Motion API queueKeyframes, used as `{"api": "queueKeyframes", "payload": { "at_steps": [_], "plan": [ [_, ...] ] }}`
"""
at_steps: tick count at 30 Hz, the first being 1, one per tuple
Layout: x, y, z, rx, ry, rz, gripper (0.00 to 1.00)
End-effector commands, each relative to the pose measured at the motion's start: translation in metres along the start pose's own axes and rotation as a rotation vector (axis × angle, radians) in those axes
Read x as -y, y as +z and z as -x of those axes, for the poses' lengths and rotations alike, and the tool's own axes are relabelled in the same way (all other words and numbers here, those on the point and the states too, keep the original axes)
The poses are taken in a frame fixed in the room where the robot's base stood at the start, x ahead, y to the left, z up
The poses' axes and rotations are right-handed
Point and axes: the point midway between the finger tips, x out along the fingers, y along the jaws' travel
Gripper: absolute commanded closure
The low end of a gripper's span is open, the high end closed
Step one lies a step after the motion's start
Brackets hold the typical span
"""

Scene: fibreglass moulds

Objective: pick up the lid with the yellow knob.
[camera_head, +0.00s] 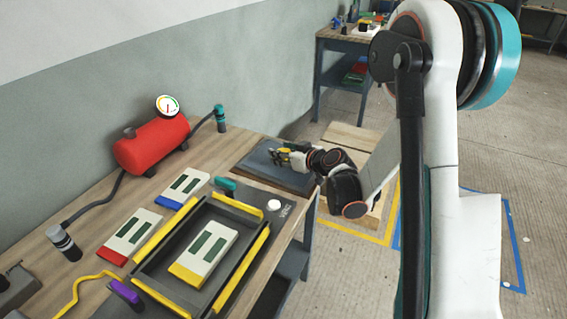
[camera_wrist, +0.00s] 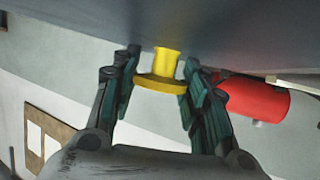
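The lid (camera_head: 262,163) is a flat dark grey plate at the far right end of the bench, lying roughly level. In the wrist view its dark underside or face (camera_wrist: 240,30) fills the top. Its yellow knob (camera_wrist: 165,62) has a stem and a wider round flange. My gripper (camera_wrist: 162,78) has one finger on each side of the knob, with no clear gap at the flange edges. In the head view my gripper (camera_head: 283,156) reaches across the lid from the right; the knob (camera_head: 285,151) is mostly hidden by the fingers.
A grey tray with yellow edges (camera_head: 145,268) stands nearer, holding a white block with a yellow end (camera_head: 205,252). Blocks with red (camera_head: 131,232) and blue (camera_head: 182,187) ends lie left of it. A red tank (camera_head: 152,144) stands behind. A wooden pallet (camera_head: 345,140) lies on the floor.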

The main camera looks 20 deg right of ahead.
Motion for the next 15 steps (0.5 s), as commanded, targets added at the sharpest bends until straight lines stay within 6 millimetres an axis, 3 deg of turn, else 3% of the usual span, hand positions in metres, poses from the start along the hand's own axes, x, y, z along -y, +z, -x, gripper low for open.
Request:
{"api": "queueKeyframes", "payload": {
  "at_steps": [2,15],
  "plan": [
    [-0.0001,0.0,0.0,0.0,0.0,0.0,0.99],
    [-0.0001,-0.0032,0.0013,-0.001,0.0,0.0,0.99]
  ]
}}
